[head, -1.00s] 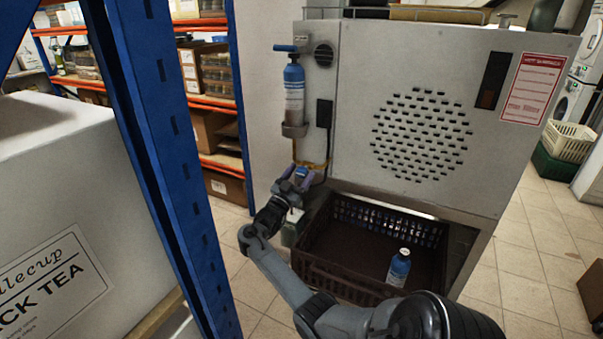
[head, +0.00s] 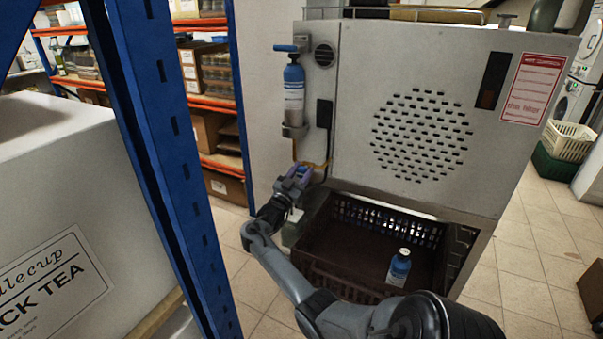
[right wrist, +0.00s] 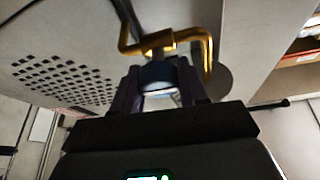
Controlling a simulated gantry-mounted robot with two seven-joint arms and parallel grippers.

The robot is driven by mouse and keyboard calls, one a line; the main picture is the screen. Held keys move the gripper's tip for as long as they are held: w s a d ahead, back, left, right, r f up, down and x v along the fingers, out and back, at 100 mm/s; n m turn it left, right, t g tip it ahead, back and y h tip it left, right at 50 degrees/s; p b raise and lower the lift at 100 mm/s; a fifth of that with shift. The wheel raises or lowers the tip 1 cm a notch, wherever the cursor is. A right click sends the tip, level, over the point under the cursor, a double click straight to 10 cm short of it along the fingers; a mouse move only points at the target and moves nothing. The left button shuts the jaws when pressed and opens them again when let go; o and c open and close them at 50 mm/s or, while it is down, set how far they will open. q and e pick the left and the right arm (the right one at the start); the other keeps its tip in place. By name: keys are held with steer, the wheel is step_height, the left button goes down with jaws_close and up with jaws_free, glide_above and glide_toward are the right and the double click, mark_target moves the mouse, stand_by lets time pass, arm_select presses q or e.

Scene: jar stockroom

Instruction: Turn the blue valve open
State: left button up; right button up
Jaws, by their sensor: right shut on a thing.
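The blue valve (right wrist: 158,74) is a small blue knob below a brass pipe (right wrist: 160,42). In the right wrist view it sits between the two fingers of my right gripper (right wrist: 160,88), which is shut on it. In the head view my right gripper (head: 297,175) is at the lower left of the grey machine's front, and its purple fingers hide much of the valve (head: 304,169). My left gripper is not in view.
A blue cylinder (head: 294,88) hangs on the grey machine (head: 470,110) above my right gripper. A dark crate (head: 340,278) with a blue bottle (head: 398,268) lies to its right. A blue rack post (head: 165,130) stands at the left, beside a white box (head: 55,205).

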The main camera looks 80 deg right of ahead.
steer(key=shift+r+n+p, duration=0.15)
steer(key=shift+n+p, duration=0.25)
steer(key=n+t+p, duration=0.2)
steer(key=n+p, duration=0.1)
steer(key=n+t+h+p, duration=0.1)
steer(key=n+t+p, duration=0.1)
steer(key=n+p, duration=0.2)
steer(key=n+t+p, duration=0.1)
steer(key=n+p, duration=0.2)
steer(key=p, duration=0.1)
steer(key=shift+r+t, duration=0.3)
steer(key=shift+t, duration=0.1)
steer(key=n+t+p, duration=0.1)
steer(key=n+p, duration=0.2)
steer(key=p, duration=0.1)
steer(key=n+t+y+p, duration=0.1)
steer(key=n+t+p, duration=0.1)
steer(key=n+p, duration=0.2)
steer(key=n+t+p, duration=0.1)
steer(key=n+p, duration=0.3)
steer(key=shift+w+f+y, duration=0.1)
steer(key=shift+f+y, duration=0.1)
steer(key=shift+y, duration=0.2)
steer(key=shift+f+n+t+p, duration=0.15)
steer(key=shift+n+t+p, duration=0.15)
steer(key=shift+n+p, duration=0.65)
steer(key=shift+f+n+y, duration=0.1)
steer(key=shift+n+y, duration=0.15)
steer(key=shift+y, duration=0.15)
